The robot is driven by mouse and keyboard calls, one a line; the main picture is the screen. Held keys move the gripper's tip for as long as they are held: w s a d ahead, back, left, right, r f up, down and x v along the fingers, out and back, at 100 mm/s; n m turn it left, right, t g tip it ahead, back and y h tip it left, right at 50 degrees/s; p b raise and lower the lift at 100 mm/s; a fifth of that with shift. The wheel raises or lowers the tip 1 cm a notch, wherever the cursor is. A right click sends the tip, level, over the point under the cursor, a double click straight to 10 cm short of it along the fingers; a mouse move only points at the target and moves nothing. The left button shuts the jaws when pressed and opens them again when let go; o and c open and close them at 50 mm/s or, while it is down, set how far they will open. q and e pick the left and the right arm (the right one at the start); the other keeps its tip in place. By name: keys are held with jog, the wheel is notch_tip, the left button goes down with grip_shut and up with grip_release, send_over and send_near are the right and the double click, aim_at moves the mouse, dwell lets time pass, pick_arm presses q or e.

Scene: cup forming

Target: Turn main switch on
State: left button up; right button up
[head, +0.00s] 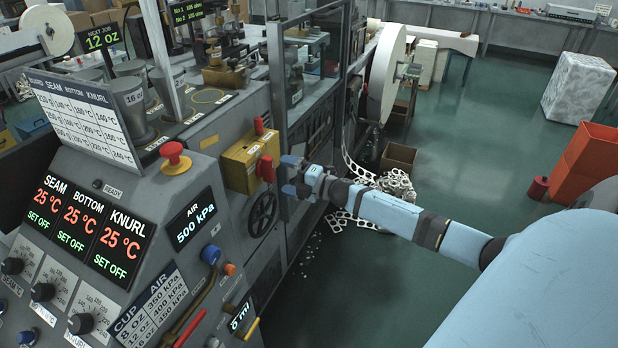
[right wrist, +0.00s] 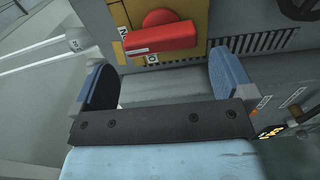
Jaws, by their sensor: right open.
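The main switch is a yellow box (head: 240,163) on the side of the machine, with a red handle (head: 267,168) on its front. In the right wrist view the red handle (right wrist: 160,38) lies nearly level across the yellow plate (right wrist: 195,18), with a round red hub above it and partly covered lettering beside it. My right gripper (head: 289,176) is open beside the switch, just right of the handle. In the right wrist view its two blue fingers (right wrist: 162,78) are spread wide with nothing between them. The handle is ahead of the fingers, apart from them. My left gripper is not in view.
A black handwheel (head: 262,214) sits below the switch. A red mushroom button (head: 173,155) stands on the control console to the left. A metal frame post (head: 281,110) rises behind my gripper. White scrap (head: 395,185) lies on the floor; the green floor to the right is mostly free.

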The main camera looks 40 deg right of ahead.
jog(key=b+v, duration=0.1)
jog(key=v, duration=0.6)
jog(key=shift+s, duration=0.35)
jog(key=shift+d, duration=0.1)
jog(key=s+a+f+m+g+h+p, duration=0.1)
jog(key=s+a+f+m+h+p, duration=0.15)
jog(key=s+a+f+m, duration=0.85)
jog(key=s+a+f+m+g, duration=0.1)
jog(key=s+a+m+g, duration=0.1)
jog(key=s+a+m, duration=0.2)
jog(key=s+a+f+m+g+h+p, duration=0.1)
jog(key=s+a+m, duration=0.3)
jog(key=s+a, duration=0.6)
jog(key=a+f+g, duration=0.1)
jog(key=a, duration=0.3)
jog(key=shift+s+f+g, duration=0.25)
jog(key=shift+s+g, duration=0.05)
